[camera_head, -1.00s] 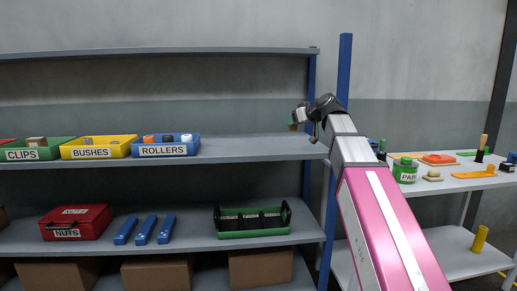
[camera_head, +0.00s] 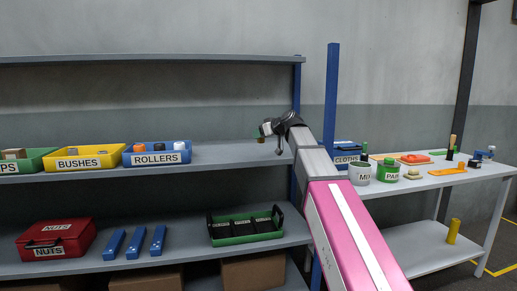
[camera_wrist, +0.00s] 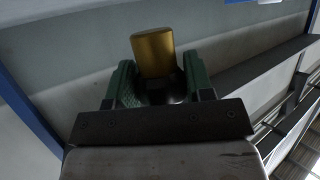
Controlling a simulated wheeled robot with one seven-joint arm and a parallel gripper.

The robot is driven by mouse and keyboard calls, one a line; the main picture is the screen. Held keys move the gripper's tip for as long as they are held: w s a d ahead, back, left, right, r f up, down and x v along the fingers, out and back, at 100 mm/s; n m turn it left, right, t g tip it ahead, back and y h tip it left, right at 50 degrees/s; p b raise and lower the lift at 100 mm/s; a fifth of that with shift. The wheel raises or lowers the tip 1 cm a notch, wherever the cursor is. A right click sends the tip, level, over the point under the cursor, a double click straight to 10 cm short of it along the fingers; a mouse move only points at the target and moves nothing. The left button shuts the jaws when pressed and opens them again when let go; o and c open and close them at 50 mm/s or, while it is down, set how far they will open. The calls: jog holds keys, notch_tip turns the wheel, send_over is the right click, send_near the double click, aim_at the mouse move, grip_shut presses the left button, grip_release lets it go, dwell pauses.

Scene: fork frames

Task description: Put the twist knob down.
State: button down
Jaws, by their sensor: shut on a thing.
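The twist knob (camera_wrist: 154,52) shows in the wrist view as a brass-coloured cylinder on a dark lower part. My gripper (camera_wrist: 160,86) is shut on its dark lower part, with one green finger on each side. In the head view my gripper (camera_head: 264,131) is at the right end of the shelf unit, a little above the middle shelf (camera_head: 230,155). The knob is tiny there and its details cannot be made out.
Bins of bushes (camera_head: 90,164) and rollers (camera_head: 158,159) stand left on the middle shelf; its right part is bare. A blue post (camera_head: 332,100) stands beside my arm. A crowded table (camera_head: 440,178) is at the right. A green-and-black tray (camera_head: 245,237) sits below.

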jog(key=w+f, duration=0.1)
jog(key=w, duration=0.2)
jog(key=w+a+f, duration=0.1)
jog(key=shift+w+f, duration=0.3)
jog(key=shift+f, duration=2.15)
jog(key=c, duration=0.5)
grip_release()
jog(key=shift+f, duration=0.1)
